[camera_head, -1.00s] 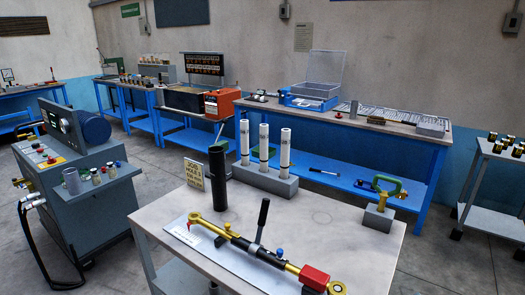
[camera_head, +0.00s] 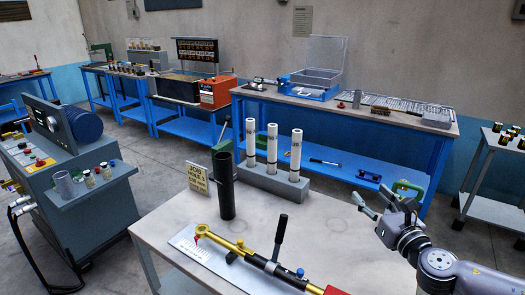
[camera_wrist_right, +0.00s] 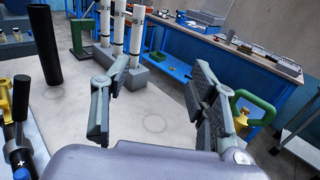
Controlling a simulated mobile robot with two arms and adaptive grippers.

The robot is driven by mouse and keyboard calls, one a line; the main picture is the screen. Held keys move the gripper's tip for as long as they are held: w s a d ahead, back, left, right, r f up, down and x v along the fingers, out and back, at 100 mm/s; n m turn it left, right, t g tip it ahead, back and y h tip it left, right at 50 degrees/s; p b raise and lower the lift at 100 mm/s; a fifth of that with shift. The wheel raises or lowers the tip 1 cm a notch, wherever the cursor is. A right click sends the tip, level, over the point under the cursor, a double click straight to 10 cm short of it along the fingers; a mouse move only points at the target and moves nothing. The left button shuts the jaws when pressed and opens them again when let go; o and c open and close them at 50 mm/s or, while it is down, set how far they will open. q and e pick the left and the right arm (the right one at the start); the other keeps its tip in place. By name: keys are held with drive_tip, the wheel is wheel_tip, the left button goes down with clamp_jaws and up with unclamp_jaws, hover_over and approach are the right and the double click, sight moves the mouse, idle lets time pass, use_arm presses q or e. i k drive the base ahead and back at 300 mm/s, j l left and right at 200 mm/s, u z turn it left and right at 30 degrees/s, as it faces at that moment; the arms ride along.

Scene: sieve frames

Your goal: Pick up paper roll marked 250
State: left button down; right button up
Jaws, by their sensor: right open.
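Three white paper rolls with dark markings stand upright in a grey block (camera_head: 262,181) at the table's back edge: a left roll (camera_head: 250,138), a middle roll (camera_head: 272,146) and a right roll (camera_head: 295,155). The markings are too small to read, so I cannot tell which is 250. My right gripper (camera_head: 379,201) is open and empty at the table's right side, apart from the rolls. In the right wrist view its open fingers (camera_wrist_right: 160,72) show with the rolls beyond, at the upper left. The left gripper is not in view.
A black tube (camera_head: 223,185) stands left of the block, beside a small sign (camera_head: 197,178). A torque wrench (camera_head: 270,265) lies across the table front. The tabletop between gripper and block is clear.

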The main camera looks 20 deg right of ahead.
sight(271, 127)
drive_tip(key=i+j, duration=0.25)
drive_tip(key=i, duration=0.25)
drive_tip(key=i+j, duration=0.25)
drive_tip(key=i, duration=0.3)
